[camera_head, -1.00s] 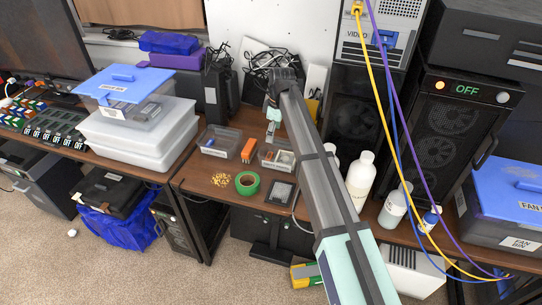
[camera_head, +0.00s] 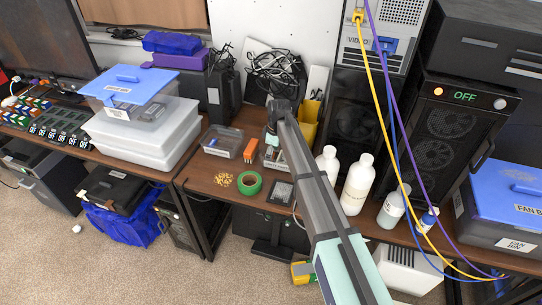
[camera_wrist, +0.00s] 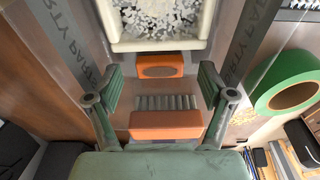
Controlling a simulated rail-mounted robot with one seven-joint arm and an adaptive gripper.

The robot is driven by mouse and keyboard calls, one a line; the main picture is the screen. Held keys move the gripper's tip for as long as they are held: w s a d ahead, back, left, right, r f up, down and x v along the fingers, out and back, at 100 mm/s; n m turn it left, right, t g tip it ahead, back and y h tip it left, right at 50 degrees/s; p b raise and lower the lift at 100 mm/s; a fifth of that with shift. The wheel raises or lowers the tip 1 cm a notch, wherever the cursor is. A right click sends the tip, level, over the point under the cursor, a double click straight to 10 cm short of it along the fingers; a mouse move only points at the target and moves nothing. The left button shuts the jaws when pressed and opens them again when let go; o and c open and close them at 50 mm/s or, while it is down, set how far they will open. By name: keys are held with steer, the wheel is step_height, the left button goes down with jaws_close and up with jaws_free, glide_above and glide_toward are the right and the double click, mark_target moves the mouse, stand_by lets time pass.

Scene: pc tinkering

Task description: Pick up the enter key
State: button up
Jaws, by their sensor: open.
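I cannot pick out the enter key for certain in either view. My gripper (camera_head: 272,138) is over the middle of the desk, above the right-hand small bin. In the wrist view my gripper (camera_wrist: 160,88) is open, with one green-padded finger on each side and nothing held. Between and below the fingers lie an orange block (camera_wrist: 157,70) and another orange piece (camera_wrist: 166,125), with a grey ridged strip between them. An orange item also shows in the head view (camera_head: 250,150). The bin (camera_wrist: 160,45) ahead holds many small pale pieces, too small to identify.
A green tape roll (camera_head: 249,183), brass-coloured bits (camera_head: 225,180) and a dark square part (camera_head: 282,193) lie nearby. A clear bin (camera_head: 222,142) stands left. White bottles (camera_head: 357,186) stand right. Stacked boxes (camera_head: 140,128) are further left; hanging cables (camera_head: 400,150) cross the right side.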

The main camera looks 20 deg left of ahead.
steer(key=shift+f, duration=0.25)
steer(key=c, duration=0.8)
steer(key=shift+r, duration=0.15)
steer(key=shift+c, duration=0.2)
